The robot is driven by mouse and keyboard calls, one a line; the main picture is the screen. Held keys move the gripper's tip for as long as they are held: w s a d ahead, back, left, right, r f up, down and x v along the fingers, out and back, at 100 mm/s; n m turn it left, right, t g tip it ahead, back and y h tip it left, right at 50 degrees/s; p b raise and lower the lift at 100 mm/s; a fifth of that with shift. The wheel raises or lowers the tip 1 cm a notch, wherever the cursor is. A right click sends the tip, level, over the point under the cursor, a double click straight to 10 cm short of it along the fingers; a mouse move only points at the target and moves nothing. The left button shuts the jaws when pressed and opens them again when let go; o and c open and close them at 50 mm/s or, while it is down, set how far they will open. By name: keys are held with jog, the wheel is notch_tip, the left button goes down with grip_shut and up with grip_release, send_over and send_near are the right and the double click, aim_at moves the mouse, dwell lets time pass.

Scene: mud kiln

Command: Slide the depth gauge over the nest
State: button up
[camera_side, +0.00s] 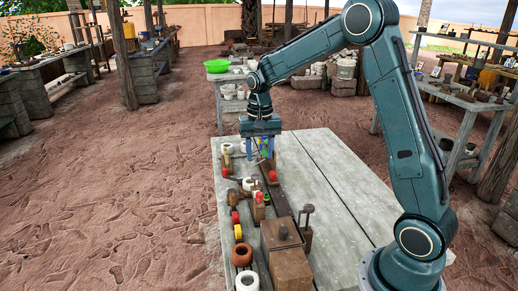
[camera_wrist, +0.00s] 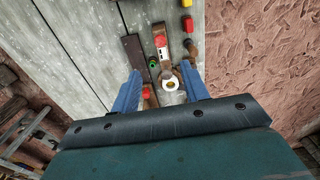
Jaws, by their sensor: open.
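My gripper (camera_side: 261,154) is open above the far end of the wooden table, its fingers pointing down. In the wrist view its two blue fingers (camera_wrist: 161,88) stand wide apart. A white round piece with a yellow centre (camera_wrist: 170,84) shows between them, with a red-topped piece (camera_wrist: 148,92) by the left finger. Beyond lie a brown wooden piece with a red and white part (camera_wrist: 160,42), a small green ring (camera_wrist: 153,64) and a dark wooden bar (camera_wrist: 134,48). I cannot tell which is the depth gauge or the nest. Nothing is seen held.
A lidded brown box (camera_side: 284,236), a brown ring (camera_side: 242,255) and a white ring (camera_side: 247,281) stand toward the table's near left. Red and yellow pieces (camera_side: 237,228) line the left edge. The right side of the table (camera_side: 345,190) is bare.

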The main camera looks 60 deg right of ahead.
aim_at(259, 193)
jog(key=shift+w+d+f, duration=0.1)
jog(key=shift+d+f, duration=0.1)
jog(key=shift+f, duration=0.1)
jog(key=shift+f, duration=0.15)
notch_tip(259, 193, down, 14)
jog(key=shift+r, duration=0.25)
dwell(0.4)
grip_shut()
